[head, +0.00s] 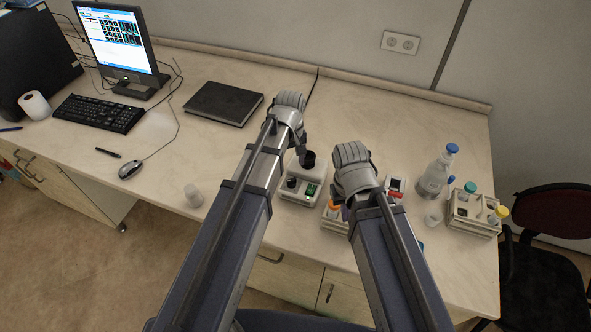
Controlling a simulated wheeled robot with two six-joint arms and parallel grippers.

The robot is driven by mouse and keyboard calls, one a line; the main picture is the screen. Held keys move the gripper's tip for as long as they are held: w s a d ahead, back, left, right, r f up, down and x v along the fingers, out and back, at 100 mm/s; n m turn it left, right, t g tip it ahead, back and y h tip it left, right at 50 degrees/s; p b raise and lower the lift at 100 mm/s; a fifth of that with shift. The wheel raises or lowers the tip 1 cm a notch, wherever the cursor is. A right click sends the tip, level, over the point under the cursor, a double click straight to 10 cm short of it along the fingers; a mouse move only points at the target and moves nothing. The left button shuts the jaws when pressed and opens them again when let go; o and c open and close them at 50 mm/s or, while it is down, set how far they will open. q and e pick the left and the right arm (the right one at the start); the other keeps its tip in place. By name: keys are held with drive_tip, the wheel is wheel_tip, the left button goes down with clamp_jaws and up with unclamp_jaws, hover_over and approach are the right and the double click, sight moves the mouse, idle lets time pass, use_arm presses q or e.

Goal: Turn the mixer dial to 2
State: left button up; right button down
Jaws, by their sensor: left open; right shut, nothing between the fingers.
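The mixer (299,197) is a small white device on the bench, near the front edge between my two arms. It has a black dial (291,183) at its front left, a green lit switch (311,190) beside it and a dark round holder (308,158) on top. The dial's marks are too small to read. My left gripper (303,148) is open, behind the mixer near the dark holder; its fingers are mostly hidden by its wrist. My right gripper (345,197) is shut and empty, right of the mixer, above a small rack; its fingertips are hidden.
A rack with orange-capped items (333,208) stands right of the mixer. Further right are a blue-capped bottle (434,178) and a vial rack (472,222). Bench is clear left of the mixer.

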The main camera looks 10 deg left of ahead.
sight(291, 180)
use_arm(q)
drive_tip(key=shift+f+b, duration=3.95)
drive_tip(key=shift+f, duration=0.05)
use_arm(e)
drive_tip(key=shift+f, duration=3.95)
use_arm(q)
drive_tip(key=shift+r, duration=0.1)
drive_tip(key=shift+c, duration=0.2)
clamp_jaws()
